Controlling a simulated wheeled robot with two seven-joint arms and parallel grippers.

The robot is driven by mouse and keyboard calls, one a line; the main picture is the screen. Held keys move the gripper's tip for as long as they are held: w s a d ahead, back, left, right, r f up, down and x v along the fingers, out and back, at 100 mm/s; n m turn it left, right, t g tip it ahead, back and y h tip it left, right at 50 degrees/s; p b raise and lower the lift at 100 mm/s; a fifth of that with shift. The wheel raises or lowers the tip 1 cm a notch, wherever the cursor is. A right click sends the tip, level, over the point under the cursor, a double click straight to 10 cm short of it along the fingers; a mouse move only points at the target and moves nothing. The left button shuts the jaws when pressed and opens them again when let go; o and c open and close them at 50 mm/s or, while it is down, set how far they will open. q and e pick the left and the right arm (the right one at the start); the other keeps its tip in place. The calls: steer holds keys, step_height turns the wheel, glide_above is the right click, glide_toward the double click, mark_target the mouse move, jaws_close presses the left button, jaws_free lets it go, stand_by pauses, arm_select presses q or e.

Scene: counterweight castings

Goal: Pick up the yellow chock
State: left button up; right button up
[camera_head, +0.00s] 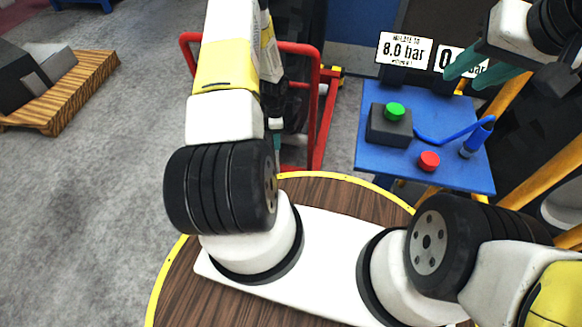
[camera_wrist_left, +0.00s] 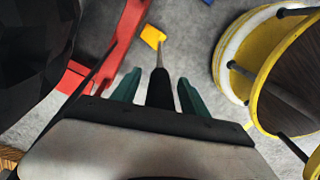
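A small yellow block, which looks like the chock (camera_wrist_left: 153,36), lies on the grey floor beside a red frame in the left wrist view. A small yellow patch beyond the red frame in the head view may be the same thing. My left gripper (camera_wrist_left: 157,80) has its two teal fingers apart, short of the block. A dark piece with a thin grey rod shows between the fingers; I cannot tell what it is. In the head view the left gripper (camera_head: 275,128) is mostly hidden by my arm. My right gripper (camera_head: 477,74) is open and empty at upper right.
The red frame (camera_head: 320,100) stands beside my left arm, with a large dark mass (camera_wrist_left: 30,45) near it. A blue table (camera_head: 375,160) holds a green button box (camera_head: 390,125) and a red button (camera_head: 429,161). A wooden pallet (camera_head: 90,80) stands left. Floor between is clear.

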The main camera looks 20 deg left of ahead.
arm_select(q)
jaws_close()
steer(key=shift+r, duration=0.1)
steer(key=shift+w+r, duration=0.1)
steer(key=shift+r, duration=0.05)
